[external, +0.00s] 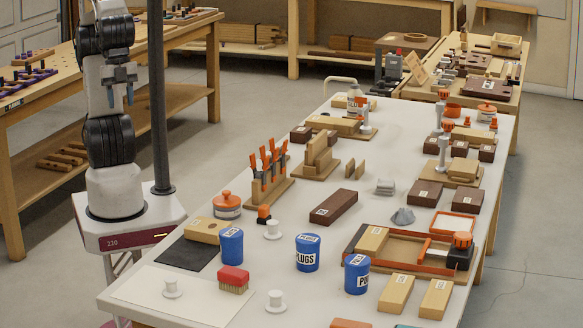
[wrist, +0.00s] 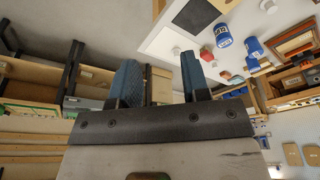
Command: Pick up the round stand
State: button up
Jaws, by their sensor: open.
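Several small white round stands, each a flat disc with a short post, stand upright on the white table. One is near the middle front (external: 272,231), one is at the front left on a pale sheet (external: 171,289), and one is near the front edge (external: 275,302). I cannot tell which one the task names. My gripper (external: 121,96) is high at the left, beside the table and well away from the stands. In the wrist view its two blue fingers (wrist: 160,72) are apart with nothing held between them.
Blue plug cans (external: 307,253) and a red-topped brush (external: 233,280) stand near the stands. A black mat (external: 188,254) and a wooden block (external: 205,230) lie at the table's left. A dark post (external: 157,100) rises beside my arm. Clamps in a rack (external: 266,172) stand farther back.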

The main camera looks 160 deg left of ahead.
jog(key=o, duration=0.3)
